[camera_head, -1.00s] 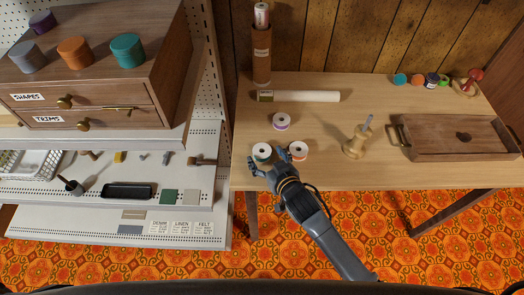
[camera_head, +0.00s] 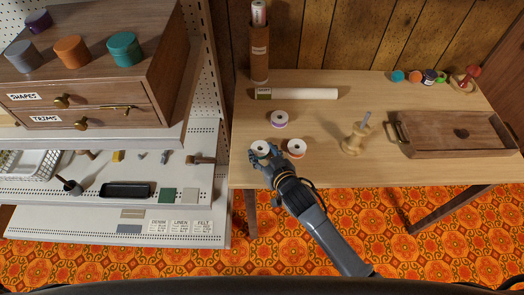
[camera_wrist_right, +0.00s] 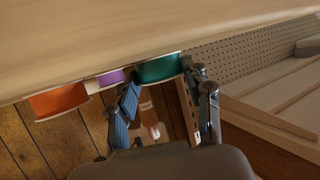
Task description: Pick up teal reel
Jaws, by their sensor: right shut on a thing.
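The teal reel (camera_head: 262,146) is at the table's front edge; its white top shows in the head view, and its teal side (camera_wrist_right: 160,68) shows in the right wrist view. My right gripper (camera_head: 264,154) is shut on the teal reel, with one finger on each side of it. In the wrist view the reel sits between the fingertips (camera_wrist_right: 166,80), close to the tabletop; I cannot tell whether it still touches it. My left gripper is not in view.
An orange reel (camera_head: 296,148) stands just right of the held reel, and a purple reel (camera_head: 279,119) stands behind. A wooden spindle stand (camera_head: 354,143) and a wooden tray (camera_head: 455,135) are further right. A shelf unit (camera_head: 215,185) borders the table's left side.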

